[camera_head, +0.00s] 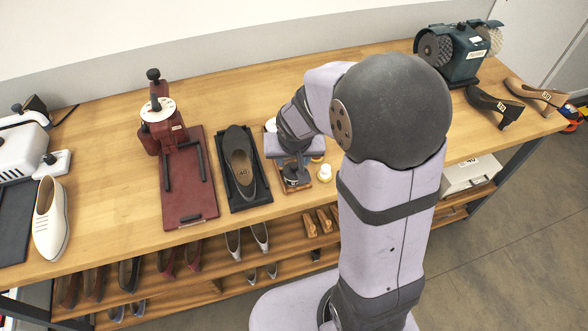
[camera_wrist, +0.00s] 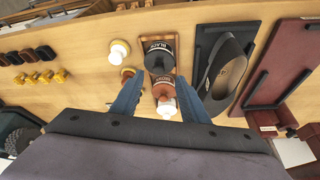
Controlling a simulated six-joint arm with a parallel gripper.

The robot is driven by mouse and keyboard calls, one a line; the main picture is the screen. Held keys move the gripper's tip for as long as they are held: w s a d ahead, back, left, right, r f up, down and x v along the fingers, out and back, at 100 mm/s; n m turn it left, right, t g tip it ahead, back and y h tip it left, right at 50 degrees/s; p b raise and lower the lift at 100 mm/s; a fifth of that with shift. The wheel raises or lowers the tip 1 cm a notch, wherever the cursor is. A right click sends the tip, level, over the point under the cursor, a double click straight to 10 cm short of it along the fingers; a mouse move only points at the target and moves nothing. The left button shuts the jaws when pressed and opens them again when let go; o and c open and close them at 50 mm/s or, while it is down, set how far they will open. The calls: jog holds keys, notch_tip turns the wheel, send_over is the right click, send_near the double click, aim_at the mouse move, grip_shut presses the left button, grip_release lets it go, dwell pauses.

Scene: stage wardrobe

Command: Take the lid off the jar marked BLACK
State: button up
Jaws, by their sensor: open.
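The jar marked BLACK (camera_wrist: 158,58) stands in a small wooden tray (camera_wrist: 147,20) in the wrist view, its label facing up in the picture. Its top looks dark; I cannot clearly tell lid from body. A brown jar (camera_wrist: 163,86) stands beside it, nearer my palm. My gripper (camera_wrist: 158,78) is open, with one blue finger on each side of the brown jar. The fingertips reach toward the BLACK jar, and nothing is held. In the head view my gripper (camera_head: 291,178) is low over the tray, and my wrist hides most of the jars.
A black shoe (camera_wrist: 230,68) lies on a dark board to the right, then a maroon press (camera_head: 185,180).

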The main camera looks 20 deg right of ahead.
aim_at(294, 166)
jog(key=shift+x, duration=2.9)
jog(key=shift+d, duration=0.15)
grip_shut()
